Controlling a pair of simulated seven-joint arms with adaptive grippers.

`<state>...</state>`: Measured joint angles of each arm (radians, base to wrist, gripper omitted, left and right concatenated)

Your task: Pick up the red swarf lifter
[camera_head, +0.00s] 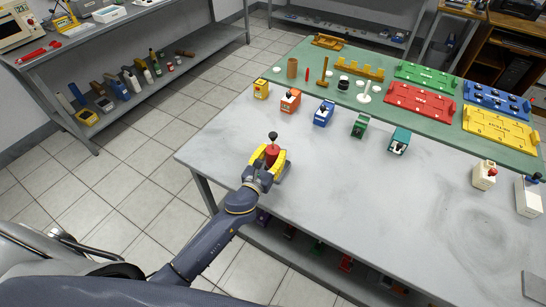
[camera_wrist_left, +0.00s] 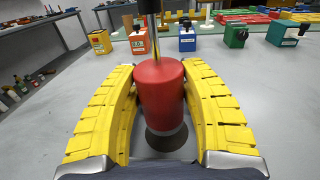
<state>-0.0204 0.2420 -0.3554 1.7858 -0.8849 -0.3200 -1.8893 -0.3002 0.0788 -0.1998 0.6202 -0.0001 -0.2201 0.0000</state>
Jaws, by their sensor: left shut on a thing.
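My right gripper is not in view.
Several small coloured blocks stand in a row behind, among them an orange one (camera_head: 290,101) and a blue one (camera_head: 323,113). A green mat (camera_head: 308,65) beyond holds coloured plates, including a red plate (camera_head: 420,103). Off-white boxes (camera_head: 483,175) stand at the right. The middle of the table is clear.

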